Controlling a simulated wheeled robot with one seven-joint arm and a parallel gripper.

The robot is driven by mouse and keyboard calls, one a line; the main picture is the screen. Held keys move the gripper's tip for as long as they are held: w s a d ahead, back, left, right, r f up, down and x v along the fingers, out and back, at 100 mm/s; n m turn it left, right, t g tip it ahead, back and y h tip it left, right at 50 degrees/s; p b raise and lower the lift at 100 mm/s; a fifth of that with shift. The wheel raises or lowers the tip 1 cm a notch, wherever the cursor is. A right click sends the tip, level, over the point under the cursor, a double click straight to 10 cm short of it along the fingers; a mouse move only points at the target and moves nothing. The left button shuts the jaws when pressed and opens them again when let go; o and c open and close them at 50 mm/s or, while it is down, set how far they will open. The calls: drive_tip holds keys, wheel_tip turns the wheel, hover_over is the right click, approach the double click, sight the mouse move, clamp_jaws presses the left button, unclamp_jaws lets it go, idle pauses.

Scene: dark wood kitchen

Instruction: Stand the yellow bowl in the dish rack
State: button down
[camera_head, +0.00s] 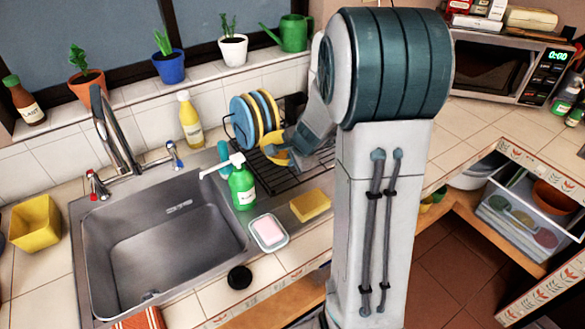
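The yellow bowl (273,143) is at the left end of my gripper, tilted, over the left part of the dish rack and in front of the plates. My gripper (284,149) reaches in from the right and its tip overlaps the bowl. The fingers are too small and covered to show whether they are closed on the rim. The black wire dish rack (296,178) stands on the counter right of the sink. Whether the bowl touches the rack's wires cannot be told. My arm hides the rack's right side.
Blue and yellow plates (240,122) stand upright at the rack's back left. A green soap bottle (242,188), a yellow sponge (310,205) and a soap dish (269,232) sit in front. The sink (165,250) is left. A yellow square container (35,222) stands further left.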

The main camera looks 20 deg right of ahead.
drive_tip(key=shift+f+b, duration=0.65)
drive_tip(key=shift+f, duration=1.1)
drive_tip(key=shift+f, duration=0.15)
drive_tip(key=c, duration=1.7)
unclamp_jaws()
